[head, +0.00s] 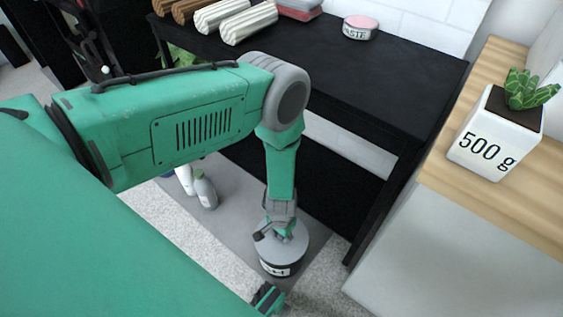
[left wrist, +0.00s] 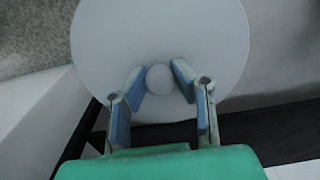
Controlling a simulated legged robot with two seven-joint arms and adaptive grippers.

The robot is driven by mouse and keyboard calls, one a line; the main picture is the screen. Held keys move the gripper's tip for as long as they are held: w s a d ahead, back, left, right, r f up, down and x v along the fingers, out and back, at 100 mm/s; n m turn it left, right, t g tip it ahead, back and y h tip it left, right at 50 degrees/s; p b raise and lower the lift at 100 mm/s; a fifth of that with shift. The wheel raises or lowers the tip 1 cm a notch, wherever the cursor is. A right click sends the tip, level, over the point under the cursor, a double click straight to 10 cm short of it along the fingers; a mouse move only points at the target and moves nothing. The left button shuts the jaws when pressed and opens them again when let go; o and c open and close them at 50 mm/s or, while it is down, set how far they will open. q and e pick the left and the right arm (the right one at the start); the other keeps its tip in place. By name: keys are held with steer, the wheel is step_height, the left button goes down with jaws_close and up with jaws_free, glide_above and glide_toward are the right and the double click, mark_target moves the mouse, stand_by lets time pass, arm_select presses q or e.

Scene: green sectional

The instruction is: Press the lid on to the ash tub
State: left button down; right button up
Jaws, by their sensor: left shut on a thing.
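The ash tub (head: 283,268) is a low dark round tub with a partly hidden white label, standing on the grey floor mat. The pale grey round lid (head: 296,246) is over its top; I cannot tell whether it is fully seated. In the left wrist view the lid (left wrist: 160,30) fills the middle, with a round knob (left wrist: 160,79) at its centre. My left gripper (head: 283,236) reaches down from above and is shut on the knob. Its two blue-padded fingers (left wrist: 158,80) sit either side of the knob.
A black table (head: 390,90) stands behind, its leg (head: 375,215) right of the tub. Bottles (head: 204,190) stand on the mat (head: 235,222) to the left. A wood-topped counter (head: 450,170) with a potted plant (head: 490,140) is at right. A pink-topped tin (head: 360,28) is on the table.

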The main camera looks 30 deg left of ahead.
stand_by(0.3)
arm_select(q)
steer(key=c, duration=0.8)
jaws_free()
steer(key=shift+o, duration=0.2)
steer(key=shift+r, duration=0.15)
steer(key=shift+r+p, duration=3.65)
steer(key=shift+r, duration=0.75)
steer(key=shift+c, duration=0.5)
